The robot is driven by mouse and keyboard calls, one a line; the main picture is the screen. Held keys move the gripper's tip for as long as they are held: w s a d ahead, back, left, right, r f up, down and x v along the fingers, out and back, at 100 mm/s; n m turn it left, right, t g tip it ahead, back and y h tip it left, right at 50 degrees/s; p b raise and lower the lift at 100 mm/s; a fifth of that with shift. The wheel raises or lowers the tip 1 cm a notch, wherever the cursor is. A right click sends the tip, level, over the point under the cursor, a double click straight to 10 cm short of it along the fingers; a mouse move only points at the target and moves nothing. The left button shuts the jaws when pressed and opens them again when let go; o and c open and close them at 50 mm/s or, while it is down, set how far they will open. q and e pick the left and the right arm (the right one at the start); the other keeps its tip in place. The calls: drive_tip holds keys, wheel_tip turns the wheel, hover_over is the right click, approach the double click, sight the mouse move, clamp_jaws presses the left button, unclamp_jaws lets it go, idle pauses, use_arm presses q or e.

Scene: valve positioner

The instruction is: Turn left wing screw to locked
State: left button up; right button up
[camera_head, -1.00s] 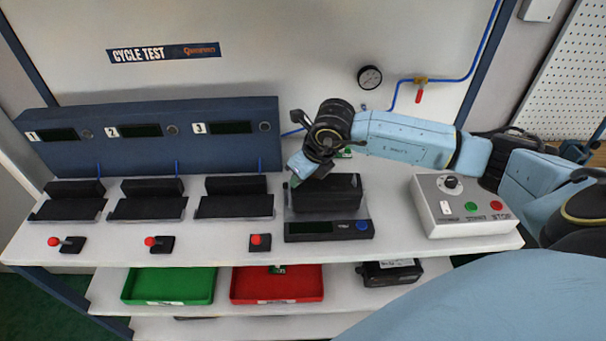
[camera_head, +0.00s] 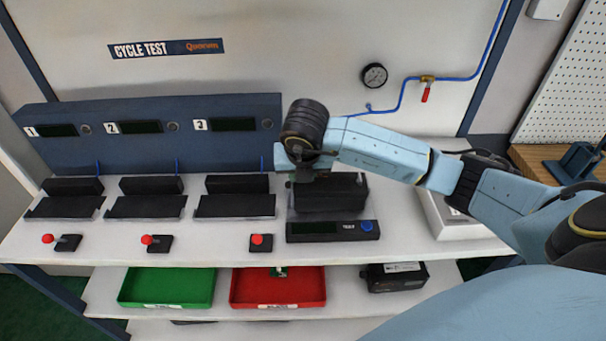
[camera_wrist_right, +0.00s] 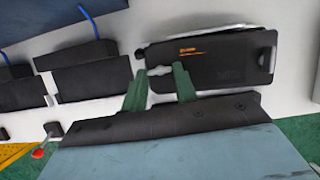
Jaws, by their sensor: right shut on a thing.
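A black box-shaped unit (camera_head: 335,194) sits in a clear-sided fixture with a small display and a blue button at its front. In the right wrist view the unit (camera_wrist_right: 225,62) shows its flat top with orange lettering. My right gripper (camera_wrist_right: 158,75) has its two green fingers at the left end of the unit. In the head view my right wrist covers this end. My left gripper is not in view.
Three black cradles (camera_head: 235,207) with red-knobbed levers stand left under the blue numbered panel (camera_head: 150,150). Green (camera_head: 165,288) and red (camera_head: 278,288) trays lie on the lower shelf.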

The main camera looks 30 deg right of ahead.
drive_tip(key=shift+m, duration=0.3)
drive_tip(key=o, duration=1)
drive_tip(key=p+v, duration=0.1)
drive_tip(key=v, duration=1.2)
drive_tip(key=shift+a+r+p, duration=0.2)
drive_tip(key=shift+p, duration=0.2)
